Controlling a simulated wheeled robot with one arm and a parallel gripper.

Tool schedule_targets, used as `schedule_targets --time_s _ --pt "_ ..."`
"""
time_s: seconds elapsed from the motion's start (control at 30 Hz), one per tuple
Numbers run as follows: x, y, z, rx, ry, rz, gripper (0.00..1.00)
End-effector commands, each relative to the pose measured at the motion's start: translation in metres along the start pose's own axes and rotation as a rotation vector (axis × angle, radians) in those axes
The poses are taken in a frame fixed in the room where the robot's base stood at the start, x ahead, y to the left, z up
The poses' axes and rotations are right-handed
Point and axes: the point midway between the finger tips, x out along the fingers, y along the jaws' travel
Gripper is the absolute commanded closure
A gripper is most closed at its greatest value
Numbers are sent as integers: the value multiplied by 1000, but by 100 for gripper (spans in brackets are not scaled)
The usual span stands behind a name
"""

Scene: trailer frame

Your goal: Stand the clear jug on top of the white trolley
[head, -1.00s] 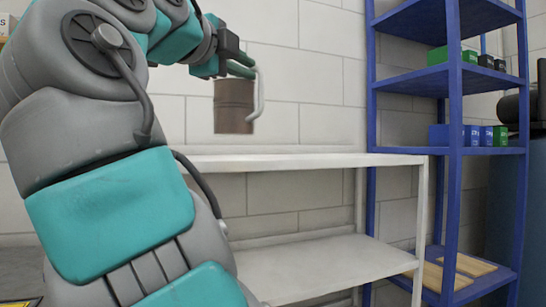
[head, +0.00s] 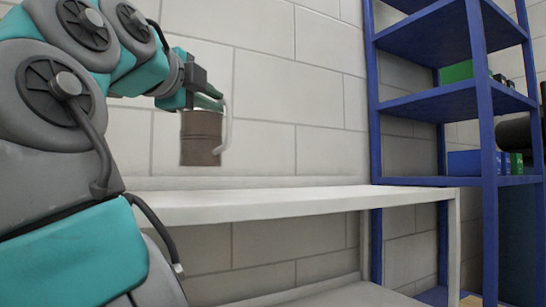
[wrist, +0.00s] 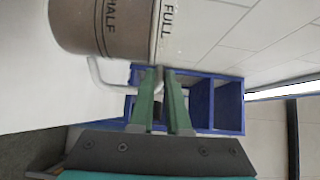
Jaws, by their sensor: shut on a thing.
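The clear jug (head: 202,138) looks brownish, as if filled, with a pale handle (head: 226,128) on its right. It hangs upright in the air, its base apart from and above the white trolley's top (head: 290,205) in the head view.
The visible trolley top is bare, with a lower shelf (head: 345,295) beneath. A blue rack (head: 480,105) with several boxes stands at the right, close to the trolley's right end. A pale block wall (head: 300,90) lies behind.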

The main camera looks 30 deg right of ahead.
Motion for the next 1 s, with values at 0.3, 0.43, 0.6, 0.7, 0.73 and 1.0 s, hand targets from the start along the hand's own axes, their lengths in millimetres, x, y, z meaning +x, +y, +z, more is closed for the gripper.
schedule_targets --time_s 0.3,0.43,0.6,0.7,0.73,1.0 --pt "54 10 -31 1 2 3 100" --pt "80 12 -45 1 1 -1 100" --pt "107 14 -61 1 1 0 100" --pt "116 14 -65 -1 0 -2 100" --pt "118 14 -66 -1 0 -1 100" --pt "128 27 -70 -2 0 1 100"
